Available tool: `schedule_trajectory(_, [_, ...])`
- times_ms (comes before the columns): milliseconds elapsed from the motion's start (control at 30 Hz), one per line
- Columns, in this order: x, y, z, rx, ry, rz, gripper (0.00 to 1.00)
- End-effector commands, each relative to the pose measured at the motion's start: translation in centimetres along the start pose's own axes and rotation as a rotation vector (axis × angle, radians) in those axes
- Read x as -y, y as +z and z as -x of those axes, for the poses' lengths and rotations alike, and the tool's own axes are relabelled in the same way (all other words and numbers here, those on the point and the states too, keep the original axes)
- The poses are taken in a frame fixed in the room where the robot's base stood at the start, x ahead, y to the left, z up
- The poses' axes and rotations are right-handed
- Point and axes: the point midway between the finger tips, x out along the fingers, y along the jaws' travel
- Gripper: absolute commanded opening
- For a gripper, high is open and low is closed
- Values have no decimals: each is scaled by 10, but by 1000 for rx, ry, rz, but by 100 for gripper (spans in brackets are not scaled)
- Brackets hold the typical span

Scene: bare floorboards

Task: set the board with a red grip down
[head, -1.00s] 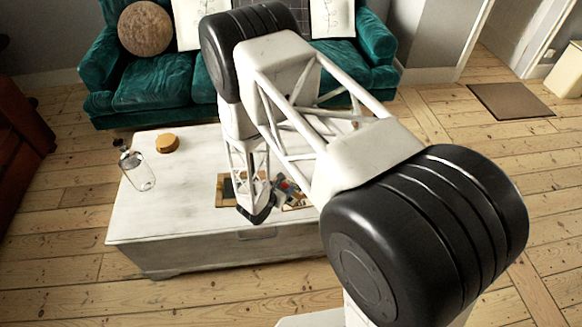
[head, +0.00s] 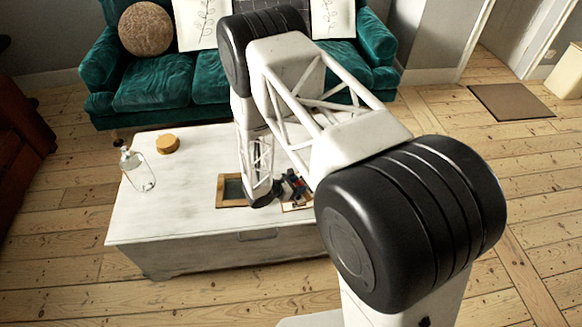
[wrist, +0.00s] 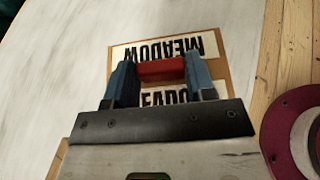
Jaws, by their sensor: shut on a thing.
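The board with a red grip is a flat brown wooden board (wrist: 223,72) with white strips lettered MEADOW in the wrist view. Its red grip (wrist: 161,69) sits between the two blue fingers of my gripper (wrist: 164,76), which is shut on it. The hand hides the near part of the board. In the head view, my gripper (head: 293,187) is over the table near its front edge, and a corner of the board (head: 290,208) shows below it. Whether the board touches the tabletop cannot be told.
The whitewashed table (head: 165,215) is clear at front left. A dark panel with a wooden frame (head: 232,190) lies left of my gripper. A glass bottle (head: 138,170) and a round orange-brown item (head: 167,144) stand farther left. A crimson round thing (wrist: 283,115) is at right in the wrist view.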

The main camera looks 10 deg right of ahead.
Motion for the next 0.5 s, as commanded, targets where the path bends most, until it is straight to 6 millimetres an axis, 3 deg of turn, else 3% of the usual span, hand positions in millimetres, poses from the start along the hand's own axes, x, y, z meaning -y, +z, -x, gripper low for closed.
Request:
schedule_trajectory(267, [-22, 1, -7, 0, 1, -2, 25])
schedule_trajectory(500, [-63, 2, -22, 0, 0, -1, 25])
